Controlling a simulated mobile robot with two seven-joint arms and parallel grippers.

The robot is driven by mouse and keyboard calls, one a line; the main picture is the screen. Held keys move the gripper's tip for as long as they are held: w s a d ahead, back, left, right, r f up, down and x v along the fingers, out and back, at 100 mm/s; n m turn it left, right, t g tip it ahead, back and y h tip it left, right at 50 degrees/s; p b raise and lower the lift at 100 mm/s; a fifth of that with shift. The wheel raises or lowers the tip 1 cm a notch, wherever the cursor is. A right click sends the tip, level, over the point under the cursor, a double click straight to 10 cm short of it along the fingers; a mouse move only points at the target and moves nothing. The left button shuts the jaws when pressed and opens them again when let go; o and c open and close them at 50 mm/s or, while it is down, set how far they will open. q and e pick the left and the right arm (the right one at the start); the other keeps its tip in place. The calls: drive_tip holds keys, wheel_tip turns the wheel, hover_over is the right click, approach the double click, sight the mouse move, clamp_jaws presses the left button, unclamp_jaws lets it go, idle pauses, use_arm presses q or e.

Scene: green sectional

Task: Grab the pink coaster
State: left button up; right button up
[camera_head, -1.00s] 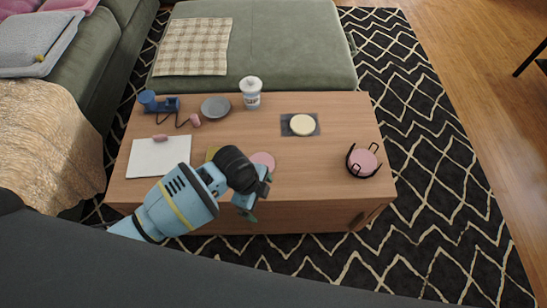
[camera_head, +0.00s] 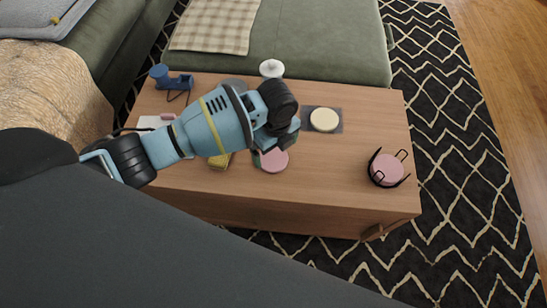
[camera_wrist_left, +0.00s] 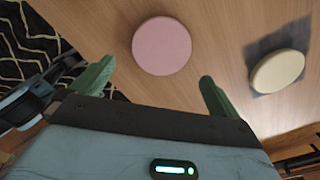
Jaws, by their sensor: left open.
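A round pink coaster (camera_head: 274,161) lies flat on the wooden table; the left wrist view shows it whole (camera_wrist_left: 162,45). My left gripper (camera_head: 277,146) is over the table at the coaster's far edge and hides part of it in the head view. In the left wrist view its two green fingers (camera_wrist_left: 154,85) are spread wide with nothing between them, and the coaster appears beyond the tips. Another pink coaster (camera_head: 387,168) sits in a black wire holder (camera_head: 371,171) at the table's right.
A cream disc (camera_head: 324,119) lies on a dark square (camera_head: 337,111) to the right of the gripper. A yellow item (camera_head: 219,162) is left of the coaster. A white lidded cup (camera_head: 271,68) and blue object (camera_head: 160,76) stand at the back.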

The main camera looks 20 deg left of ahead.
sight(274, 159)
use_arm(q)
drive_tip(key=shift+w+a+f+b, duration=0.15)
drive_tip(key=shift+f+b, duration=0.95)
drive_tip(key=shift+f, duration=1.5)
drive_tip(key=shift+c, duration=0.3)
drive_tip(key=c, duration=1)
